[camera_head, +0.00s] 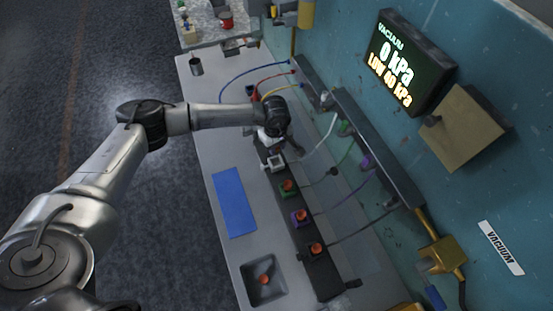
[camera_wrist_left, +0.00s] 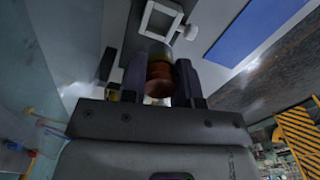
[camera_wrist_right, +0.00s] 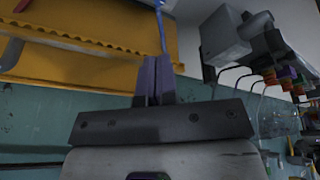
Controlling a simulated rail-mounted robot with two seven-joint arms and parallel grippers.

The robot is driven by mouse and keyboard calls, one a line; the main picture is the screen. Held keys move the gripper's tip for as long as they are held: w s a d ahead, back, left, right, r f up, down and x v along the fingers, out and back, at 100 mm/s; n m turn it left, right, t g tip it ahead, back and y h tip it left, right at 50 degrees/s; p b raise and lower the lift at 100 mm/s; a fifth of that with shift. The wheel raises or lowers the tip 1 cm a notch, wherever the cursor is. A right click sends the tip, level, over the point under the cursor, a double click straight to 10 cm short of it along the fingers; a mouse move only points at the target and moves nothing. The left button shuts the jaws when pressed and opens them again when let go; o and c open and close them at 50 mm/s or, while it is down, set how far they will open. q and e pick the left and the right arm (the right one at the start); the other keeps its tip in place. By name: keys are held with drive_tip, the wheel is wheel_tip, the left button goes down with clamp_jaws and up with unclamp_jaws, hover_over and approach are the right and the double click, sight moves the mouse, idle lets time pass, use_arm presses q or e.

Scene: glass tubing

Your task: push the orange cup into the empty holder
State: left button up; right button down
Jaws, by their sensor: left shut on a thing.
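My left gripper (camera_wrist_left: 158,80) is shut on the orange cup (camera_wrist_left: 158,74), a ribbed orange-brown piece between its two dark fingers. In the head view this gripper (camera_head: 270,146) is over the bench, just behind the white square empty holder (camera_head: 277,163); the cup it holds is hidden there. The holder (camera_wrist_left: 161,19) also shows in the left wrist view, ahead of the cup and apart from it in the picture. My right gripper (camera_wrist_right: 154,80) has its fingers together with nothing visible between them; it is not in the head view.
A dark tray (camera_head: 250,295) with another orange cup and a blue mat (camera_head: 233,201) lie on the bench. Coloured hoses (camera_head: 345,198) run to the wall.

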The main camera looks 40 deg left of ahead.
sight(276, 164)
use_arm(q)
wheel_tip(276, 164, down, 7)
drive_tip(key=shift+d+f+p, duration=0.1)
drive_tip(key=shift+f+p, duration=0.1)
drive_tip(key=shift+p, duration=0.1)
drive_tip(key=shift+f, duration=0.15)
drive_tip(key=shift+f, duration=0.1)
drive_tip(key=shift+f+b, duration=0.15)
drive_tip(key=shift+b, duration=0.15)
drive_tip(key=o, duration=0.9)
